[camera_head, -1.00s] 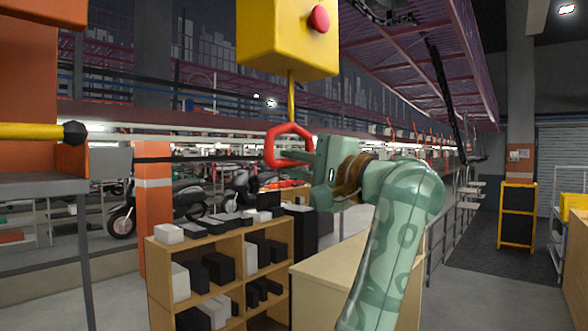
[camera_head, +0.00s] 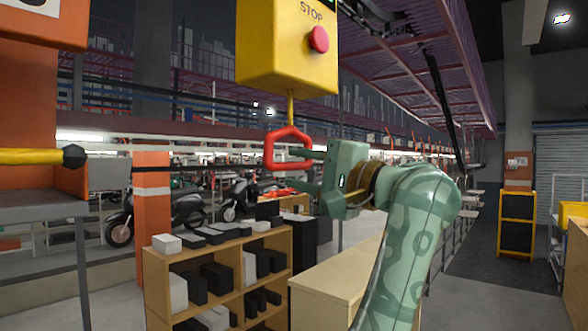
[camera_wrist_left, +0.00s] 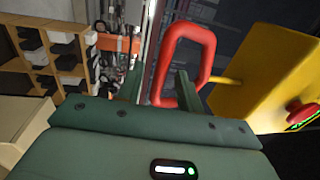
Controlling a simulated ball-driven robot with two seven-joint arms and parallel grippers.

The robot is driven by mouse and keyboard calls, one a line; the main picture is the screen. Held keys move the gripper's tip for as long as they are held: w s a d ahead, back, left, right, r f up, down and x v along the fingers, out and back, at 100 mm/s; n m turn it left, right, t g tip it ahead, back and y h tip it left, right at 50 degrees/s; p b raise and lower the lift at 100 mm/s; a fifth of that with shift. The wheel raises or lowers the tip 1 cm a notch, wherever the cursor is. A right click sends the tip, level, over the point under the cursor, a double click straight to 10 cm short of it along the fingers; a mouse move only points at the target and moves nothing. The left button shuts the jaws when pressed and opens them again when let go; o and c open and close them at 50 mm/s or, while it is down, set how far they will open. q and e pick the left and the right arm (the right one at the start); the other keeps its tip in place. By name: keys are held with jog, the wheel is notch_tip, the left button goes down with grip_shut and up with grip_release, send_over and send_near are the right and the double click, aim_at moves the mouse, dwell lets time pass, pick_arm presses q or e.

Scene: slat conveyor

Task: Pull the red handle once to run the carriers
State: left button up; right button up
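The red handle (camera_head: 268,150) is a rounded loop hanging on a short yellow rod (camera_head: 291,108) under the yellow box (camera_head: 268,50). My left gripper (camera_head: 298,170) is at the handle, its fingers spread apart. In the head view one finger reaches across the loop's opening and the other is below its bottom bar. In the left wrist view the handle (camera_wrist_left: 207,45) stands by the fingers (camera_wrist_left: 158,88), with one side of the loop between them. I cannot tell whether either finger touches it. My right gripper is out of view.
The yellow box carries a red stop button (camera_head: 319,39). A wooden shelf (camera_head: 216,245) with black and white boxes stands below, beside a wooden counter (camera_head: 335,272). An orange pillar (camera_head: 153,220) and scooters are further back. The floor (camera_head: 480,285) at right is open.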

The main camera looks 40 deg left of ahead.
pick_arm(q)
jog(key=d+f, duration=0.1)
jog(key=d, duration=0.6)
jog(key=shift+s, duration=0.3)
dwell(7.0)
